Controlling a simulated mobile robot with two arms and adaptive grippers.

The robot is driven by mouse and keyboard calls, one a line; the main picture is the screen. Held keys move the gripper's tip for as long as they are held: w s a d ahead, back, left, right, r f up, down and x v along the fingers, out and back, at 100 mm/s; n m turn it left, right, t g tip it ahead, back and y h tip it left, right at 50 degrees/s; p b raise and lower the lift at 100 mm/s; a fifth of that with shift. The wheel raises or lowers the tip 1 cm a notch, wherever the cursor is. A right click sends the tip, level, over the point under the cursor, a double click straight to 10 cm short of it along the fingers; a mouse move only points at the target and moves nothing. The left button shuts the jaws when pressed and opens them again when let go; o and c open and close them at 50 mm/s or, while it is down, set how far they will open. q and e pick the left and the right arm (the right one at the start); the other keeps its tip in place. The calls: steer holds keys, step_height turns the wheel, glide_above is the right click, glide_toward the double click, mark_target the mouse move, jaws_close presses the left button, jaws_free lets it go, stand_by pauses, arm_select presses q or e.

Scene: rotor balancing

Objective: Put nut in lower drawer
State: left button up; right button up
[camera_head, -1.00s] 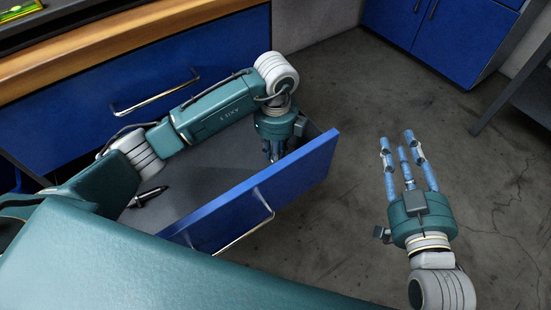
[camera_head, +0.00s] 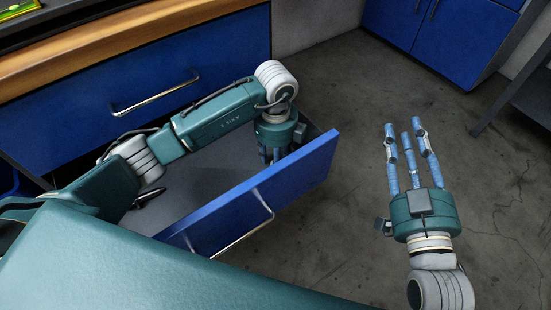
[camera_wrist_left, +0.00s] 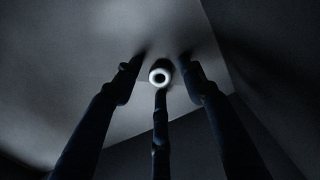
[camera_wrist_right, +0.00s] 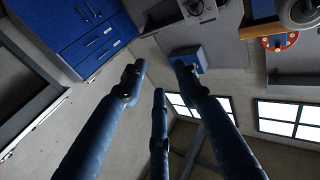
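The lower drawer (camera_head: 290,185) is pulled open, with a blue front and a grey inside. My left gripper (camera_head: 273,155) points down inside it, near the right end by the front panel. In the left wrist view the nut (camera_wrist_left: 160,76), a small pale ring with a dark hole, shows between my left fingers (camera_wrist_left: 160,72). The two side fingers stand apart from it; whether the middle finger touches it I cannot tell. The nut is hidden in the head view. My right gripper (camera_head: 405,130) is open and empty over the floor, fingers pointing away from me.
A dark pen-like tool (camera_head: 150,196) lies in the drawer's left part, partly hidden by my arm. The upper drawer (camera_head: 100,85) is closed under the wooden worktop (camera_head: 140,32). A blue cabinet (camera_head: 450,40) stands at the back right. The floor between is clear.

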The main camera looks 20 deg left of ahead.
arm_select(q)
steer(key=shift+r, duration=0.1)
step_height(320, 180, up, 6)
steer(key=shift+r+p, duration=0.1)
steer(key=shift+p, duration=1)
step_height(320, 180, up, 6)
steer(key=shift+p, duration=0.75)
arm_select(e)
steer(key=s+d+f+g+h, duration=0.1)
steer(key=s+f+g, duration=0.3)
steer(key=f, duration=0.5)
steer(key=s+d+f+g+h, duration=0.2)
steer(key=s+f+g, duration=0.3)
steer(key=f, duration=0.4)
steer(key=shift+d+m+g, duration=0.3)
steer(key=shift+d+g, duration=0.1)
steer(key=shift+d, duration=0.45)
steer(key=shift+s, duration=0.1)
